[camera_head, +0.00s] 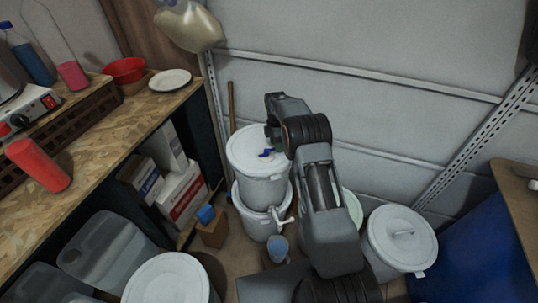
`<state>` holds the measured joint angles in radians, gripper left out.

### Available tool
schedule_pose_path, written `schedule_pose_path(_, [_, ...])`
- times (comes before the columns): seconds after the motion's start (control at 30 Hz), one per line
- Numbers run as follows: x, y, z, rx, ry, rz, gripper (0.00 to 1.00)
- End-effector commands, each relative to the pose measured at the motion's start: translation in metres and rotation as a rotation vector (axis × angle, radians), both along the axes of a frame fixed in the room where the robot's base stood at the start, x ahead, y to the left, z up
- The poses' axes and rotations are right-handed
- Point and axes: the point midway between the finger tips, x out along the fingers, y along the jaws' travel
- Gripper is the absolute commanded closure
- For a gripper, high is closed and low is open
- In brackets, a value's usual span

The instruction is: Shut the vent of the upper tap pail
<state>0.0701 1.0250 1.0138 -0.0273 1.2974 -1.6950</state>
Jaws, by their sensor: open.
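The upper tap pail (258,188) is white, with a pale lid, and stands upright on a lower white pail (258,222). A small blue vent (266,154) sits on the upper pail's lid; it is too small to tell its position. A white tap (282,216) shows at the front right of the lower pail. My gripper (273,139) is open above the right rear part of the upper lid, close to the blue vent. My arm hides the lid's right edge, and I cannot tell whether the fingers touch anything.
A lidded white pail (401,238) stands right of my arm, and another (168,282) at the front left. A wooden workbench (95,140) with bottles and a red bowl (125,70) runs along the left. A pale wall closes the back.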

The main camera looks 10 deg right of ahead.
Motion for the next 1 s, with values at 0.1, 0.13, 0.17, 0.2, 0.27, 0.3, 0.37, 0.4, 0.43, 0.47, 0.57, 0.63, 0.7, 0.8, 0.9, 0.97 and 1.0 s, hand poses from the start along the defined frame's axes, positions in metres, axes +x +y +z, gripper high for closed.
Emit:
schedule_pose_path(0.1, [0.0, 0.0, 0.0, 0.0, 0.0, 0.0, 0.42])
schedule_pose_path(0.13, [0.0, 0.0, 0.0, 0.0, 0.0, 0.0, 0.39])
schedule_pose_path(0.17, [0.0, 0.0, 0.0, 0.0, 0.0, 0.0, 0.36])
schedule_pose_path(0.2, [0.0, 0.0, 0.0, 0.0, 0.0, 0.0, 0.32])
schedule_pose_path(0.27, [0.0, 0.0, 0.0, 0.0, 0.0, 0.0, 0.27])
schedule_pose_path(0.3, [0.0, 0.0, 0.0, 0.0, 0.0, 0.0, 0.26])
schedule_pose_path(0.37, [0.0, 0.0, 0.0, 0.0, 0.0, 0.0, 0.26])
schedule_pose_path(0.4, [0.0, 0.0, 0.0, 0.0, 0.0, 0.0, 0.26])
schedule_pose_path(0.43, [0.0, 0.0, 0.0, 0.0, 0.0, 0.0, 0.26])
schedule_pose_path(0.47, [0.0, 0.0, 0.0, 0.0, 0.0, 0.0, 0.26])
schedule_pose_path(0.57, [0.0, 0.0, 0.002, 0.0, -0.001, 0.0, 0.26])
schedule_pose_path(0.63, [0.001, 0.0, 0.006, 0.0, -0.001, 0.0, 0.26])
schedule_pose_path(0.7, [0.002, 0.0, 0.011, 0.0, -0.001, 0.0, 0.26])
schedule_pose_path(0.8, [0.004, 0.0, 0.017, 0.0, -0.001, 0.0, 0.26])
schedule_pose_path(0.9, [0.006, 0.001, 0.023, 0.0, 0.0, 0.0, 0.26])
schedule_pose_path(0.97, [0.007, 0.001, 0.027, 0.0, 0.0, 0.0, 0.26])
schedule_pose_path(1.0, [0.007, 0.001, 0.03, 0.0, -0.001, 0.0, 0.26])
